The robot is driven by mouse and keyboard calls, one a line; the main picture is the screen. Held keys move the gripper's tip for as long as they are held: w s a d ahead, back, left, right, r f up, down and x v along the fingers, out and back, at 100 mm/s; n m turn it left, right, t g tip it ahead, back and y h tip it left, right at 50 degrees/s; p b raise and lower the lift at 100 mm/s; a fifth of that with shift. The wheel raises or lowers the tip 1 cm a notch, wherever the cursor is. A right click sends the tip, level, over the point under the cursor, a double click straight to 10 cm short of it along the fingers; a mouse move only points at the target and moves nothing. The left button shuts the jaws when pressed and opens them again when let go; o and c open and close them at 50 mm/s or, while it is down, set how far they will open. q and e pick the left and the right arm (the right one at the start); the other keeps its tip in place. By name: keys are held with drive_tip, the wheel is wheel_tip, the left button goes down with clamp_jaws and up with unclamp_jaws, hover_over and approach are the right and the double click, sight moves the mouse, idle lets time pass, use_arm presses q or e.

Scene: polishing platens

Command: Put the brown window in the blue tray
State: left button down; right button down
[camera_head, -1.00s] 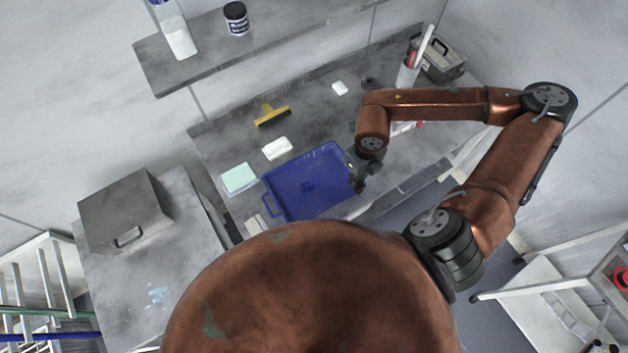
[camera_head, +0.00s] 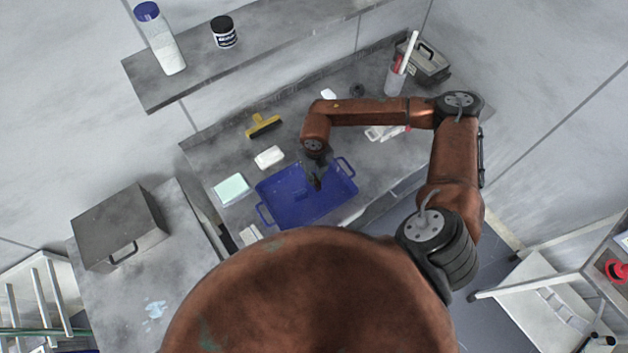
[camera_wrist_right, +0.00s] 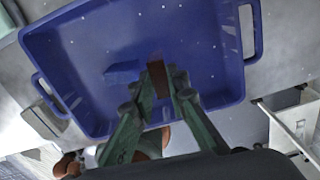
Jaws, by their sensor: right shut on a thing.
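The blue tray (camera_head: 284,208) lies on the grey workbench and fills much of the right wrist view (camera_wrist_right: 100,52). My right gripper (camera_head: 315,182) is over the right half of the tray, pointing down. In the right wrist view my right gripper (camera_wrist_right: 161,84) is shut on the brown window (camera_wrist_right: 157,72), a small thin brown piece between the fingertips. The piece appears above the tray floor; I cannot tell the exact gap. A darker blue patch (camera_wrist_right: 123,72), perhaps a shadow, shows on the tray floor beside it. My left gripper is not in view.
A pale green block (camera_head: 231,189), a white block (camera_head: 269,157) and a yellow-handled scraper (camera_head: 263,125) lie left of and behind the tray. A holder with sticks (camera_head: 396,78) and a grey toolbox (camera_head: 424,63) stand at the back right. A shelf (camera_head: 200,70) overhangs the back.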

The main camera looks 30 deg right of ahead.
drive_tip(key=shift+w+a+f, duration=0.2)
drive_tip(key=shift+w+f, duration=0.1)
drive_tip(key=shift+f, duration=1.6)
drive_tip(key=shift+f, duration=0.2)
drive_tip(key=c, duration=2.2)
unclamp_jaws()
drive_tip(key=shift+r, duration=0.15)
wheel_tip(320, 180, up, 12)
drive_tip(key=shift+r, duration=0.1)
